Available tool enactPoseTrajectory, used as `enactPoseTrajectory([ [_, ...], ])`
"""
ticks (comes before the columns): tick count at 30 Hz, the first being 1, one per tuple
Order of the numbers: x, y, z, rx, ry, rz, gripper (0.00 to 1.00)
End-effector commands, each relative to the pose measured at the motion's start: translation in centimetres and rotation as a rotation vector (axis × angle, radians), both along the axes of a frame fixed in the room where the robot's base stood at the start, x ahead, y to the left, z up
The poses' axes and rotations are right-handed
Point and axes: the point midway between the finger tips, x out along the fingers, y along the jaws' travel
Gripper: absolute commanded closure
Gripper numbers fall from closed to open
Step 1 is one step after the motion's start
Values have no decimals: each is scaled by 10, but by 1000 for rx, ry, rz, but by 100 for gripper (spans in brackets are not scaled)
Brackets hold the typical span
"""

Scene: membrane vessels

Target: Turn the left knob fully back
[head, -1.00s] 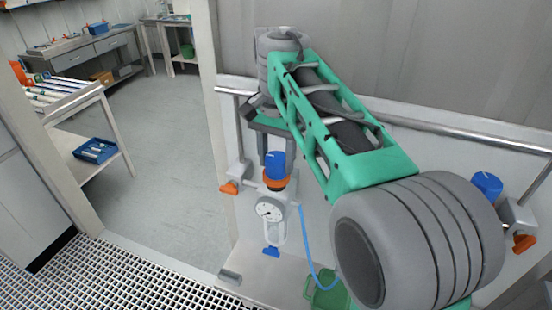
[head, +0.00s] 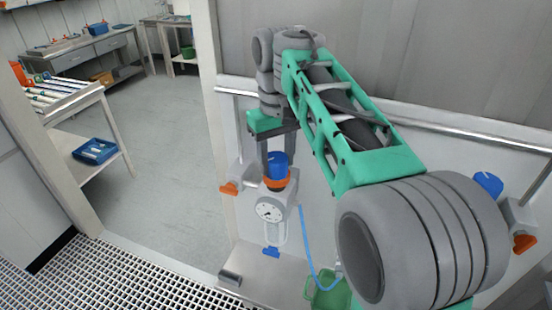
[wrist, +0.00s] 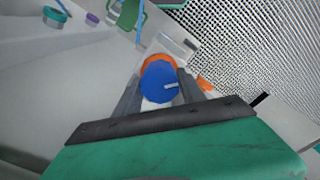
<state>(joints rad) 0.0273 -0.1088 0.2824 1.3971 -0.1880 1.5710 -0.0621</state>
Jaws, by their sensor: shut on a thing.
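The left knob (head: 277,165) is blue and sits on an orange collar (head: 277,183) above a white body with a round gauge (head: 269,210). My gripper (head: 278,158) reaches down to it from above, with its fingers at the knob's sides. In the wrist view the knob (wrist: 159,82) shows from the top, with a small pale mark on its face, between the two grey fingers of my gripper (wrist: 160,86). The jaws are shut on the knob. The far finger is partly hidden in the head view.
A second blue knob (head: 488,184) stands at the right behind my arm. A metal rail (head: 470,133) runs along the wall. A blue hose (head: 305,245) leads down to a green container (head: 328,291). Orange handles (head: 230,188) flank the unit.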

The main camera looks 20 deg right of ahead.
Motion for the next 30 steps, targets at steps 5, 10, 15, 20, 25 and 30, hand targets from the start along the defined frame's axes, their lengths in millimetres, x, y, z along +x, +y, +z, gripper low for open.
enactPoseTrajectory([
  [5, 0, 0, 0, 0, 0, 167, 93],
  [10, 0, 0, 0, 0, 0, 327, 93],
  [15, 0, 0, 0, 0, -1, 472, 93],
  [20, 0, 0, 0, -1, -2, 584, 93],
  [25, 0, 0, 1, -1, -2, 669, 93],
  [30, 0, 0, 1, -1, -2, 717, 94],
])
